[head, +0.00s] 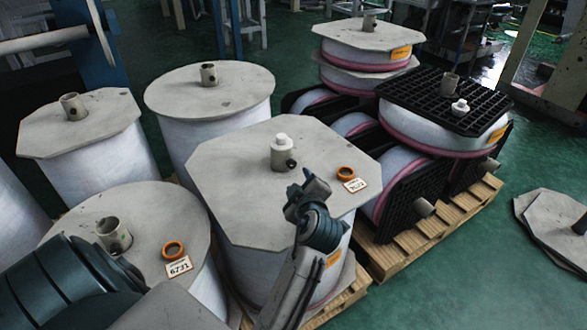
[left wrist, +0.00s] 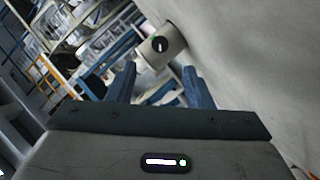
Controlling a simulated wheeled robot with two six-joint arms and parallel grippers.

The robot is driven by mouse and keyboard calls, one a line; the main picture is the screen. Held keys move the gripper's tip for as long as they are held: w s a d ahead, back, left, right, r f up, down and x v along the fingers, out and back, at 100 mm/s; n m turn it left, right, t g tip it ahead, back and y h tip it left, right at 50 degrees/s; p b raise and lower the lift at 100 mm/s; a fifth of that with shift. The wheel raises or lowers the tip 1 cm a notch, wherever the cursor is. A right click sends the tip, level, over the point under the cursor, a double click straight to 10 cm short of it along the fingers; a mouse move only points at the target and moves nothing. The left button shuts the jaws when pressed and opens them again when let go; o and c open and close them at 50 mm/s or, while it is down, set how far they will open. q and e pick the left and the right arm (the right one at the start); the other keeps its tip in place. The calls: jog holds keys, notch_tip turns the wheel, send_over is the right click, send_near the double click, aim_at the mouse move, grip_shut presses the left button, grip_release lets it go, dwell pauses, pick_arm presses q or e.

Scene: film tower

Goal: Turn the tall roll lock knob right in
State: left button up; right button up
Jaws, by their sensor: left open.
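The tall roll (head: 250,190) stands in the middle of the head view, with a grey cut-corner board on top. Its pale core tube (head: 281,150) sticks up through the board under a white cap. The dark lock knob (head: 291,163) sits on the tube's right side. In the left wrist view the knob (left wrist: 160,45) is a dark disc with a white bar, facing me from the tube (left wrist: 173,42). My left gripper (head: 298,190) is over the board, right of and nearer than the knob. Its jaws (left wrist: 158,82) are open and empty, with the knob beyond the fingertips, apparently untouched.
An orange ring (head: 345,173) and a number card (head: 355,185) lie on the board. Other rolls (head: 210,88) stand close at left. Black-framed rolls (head: 440,110) stand on a wooden pallet (head: 410,245) at right.

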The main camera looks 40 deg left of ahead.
aim_at(292, 165)
pick_arm(q)
jog(key=x, duration=1)
jog(key=shift+c, duration=0.3)
jog(key=shift+p, duration=0.3)
jog(key=c, duration=0.9)
